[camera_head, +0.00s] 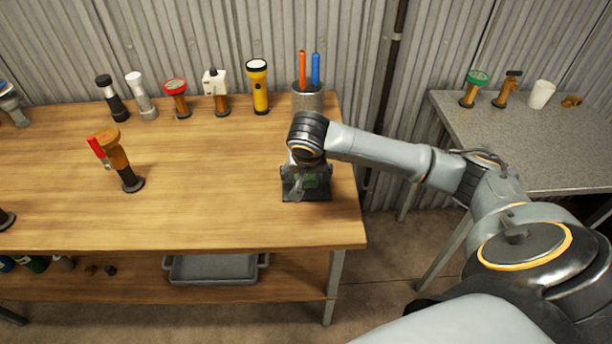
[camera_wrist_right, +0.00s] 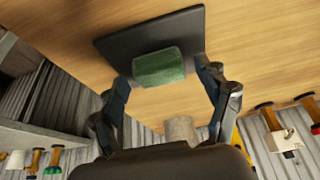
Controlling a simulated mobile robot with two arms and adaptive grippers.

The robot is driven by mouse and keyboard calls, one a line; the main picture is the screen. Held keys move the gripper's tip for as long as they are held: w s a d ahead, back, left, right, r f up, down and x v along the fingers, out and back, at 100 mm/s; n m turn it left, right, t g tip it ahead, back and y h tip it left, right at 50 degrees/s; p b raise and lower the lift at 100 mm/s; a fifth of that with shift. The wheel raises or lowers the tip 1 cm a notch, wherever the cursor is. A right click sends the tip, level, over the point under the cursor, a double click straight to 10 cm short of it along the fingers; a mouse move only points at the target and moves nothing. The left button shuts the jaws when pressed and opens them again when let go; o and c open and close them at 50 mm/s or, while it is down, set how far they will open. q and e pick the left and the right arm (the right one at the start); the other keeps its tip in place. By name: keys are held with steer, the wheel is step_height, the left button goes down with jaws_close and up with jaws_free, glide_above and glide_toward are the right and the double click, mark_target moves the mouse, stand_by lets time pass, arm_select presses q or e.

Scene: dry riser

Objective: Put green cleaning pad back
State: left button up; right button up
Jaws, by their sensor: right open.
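The green cleaning pad (camera_wrist_right: 158,67) lies on a dark flat plate (camera_wrist_right: 110,44) on the wooden table, as the right wrist view shows. My right gripper (camera_wrist_right: 165,85) is open, with one finger on each side of the pad and a gap to both. In the head view my right gripper (camera_head: 306,186) is low over the dark plate (camera_head: 318,192) near the table's right end. The pad (camera_head: 312,180) is mostly hidden there by the gripper. My left gripper is not in view.
A metal cup (camera_head: 307,98) with an orange and a blue stick stands behind my gripper. Flashlights and valves line the table's back, including a yellow flashlight (camera_head: 258,86). A wooden valve with a red handle (camera_head: 118,160) stands left. A grey tray (camera_head: 213,268) is on the lower shelf.

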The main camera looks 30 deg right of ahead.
steer(key=p+v, duration=0.1)
steer(key=v, duration=1)
steer(key=shift+r, duration=0.3)
